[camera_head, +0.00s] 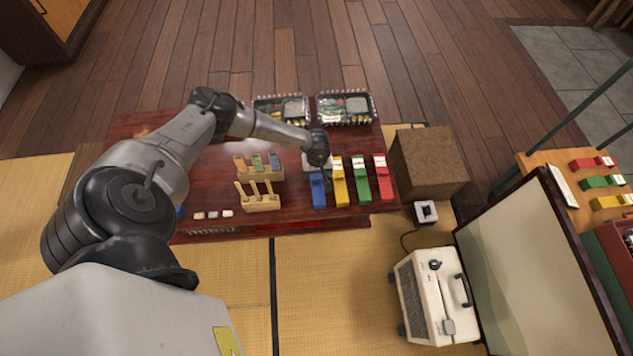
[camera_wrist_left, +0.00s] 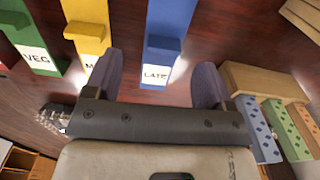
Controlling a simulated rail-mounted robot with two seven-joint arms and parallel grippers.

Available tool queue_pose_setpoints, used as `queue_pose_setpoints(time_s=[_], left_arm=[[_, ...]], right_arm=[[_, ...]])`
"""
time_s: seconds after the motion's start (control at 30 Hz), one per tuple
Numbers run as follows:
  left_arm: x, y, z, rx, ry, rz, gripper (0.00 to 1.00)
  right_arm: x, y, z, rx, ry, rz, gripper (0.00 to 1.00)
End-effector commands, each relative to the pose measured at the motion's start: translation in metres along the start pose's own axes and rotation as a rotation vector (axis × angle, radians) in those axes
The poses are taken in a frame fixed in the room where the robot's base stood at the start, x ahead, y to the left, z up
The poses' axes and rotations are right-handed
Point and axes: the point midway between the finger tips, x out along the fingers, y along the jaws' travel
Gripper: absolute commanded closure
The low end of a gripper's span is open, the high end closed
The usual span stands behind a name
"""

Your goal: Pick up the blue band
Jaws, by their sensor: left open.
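The blue band (camera_head: 318,191) lies on the dark red table at the left end of a row of coloured bands. In the left wrist view the blue band (camera_wrist_left: 169,38) has a raised block and a white label that seems to read "LATE". My left gripper (camera_head: 319,168) is over the far end of the blue band. In the left wrist view my left gripper (camera_wrist_left: 157,80) is open, with the labelled end of the band between its two fingers. I see no contact with either finger. My right gripper is not in view.
Yellow (camera_head: 340,184), green (camera_head: 359,182) and red (camera_head: 381,179) bands lie close to the right. A wooden holder with coloured cards (camera_head: 259,165) and a wooden rack (camera_head: 258,198) stand left. Two filled trays (camera_head: 345,108) are behind. A brown box (camera_head: 430,162) is at right.

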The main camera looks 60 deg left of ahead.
Motion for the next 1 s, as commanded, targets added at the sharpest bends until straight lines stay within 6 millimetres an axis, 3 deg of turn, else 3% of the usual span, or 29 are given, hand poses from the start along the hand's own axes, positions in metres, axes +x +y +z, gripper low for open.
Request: queue_pose_setpoints(time_s=[0.17,0.5,0.77,1.0], left_arm=[[0.011,-0.001,0.001,0.0,-0.001,-0.001,0.23],[0.051,-0.004,0.002,-0.001,-0.001,0.0,0.23],[0.052,-0.004,0.002,0.0,-0.001,0.0,0.23],[0.052,-0.004,0.002,0.0,-0.001,0.0,0.44]], right_arm=[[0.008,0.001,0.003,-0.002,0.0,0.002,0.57],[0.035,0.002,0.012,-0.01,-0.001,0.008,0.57],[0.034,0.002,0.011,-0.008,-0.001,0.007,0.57],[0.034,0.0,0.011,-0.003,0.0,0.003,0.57]])
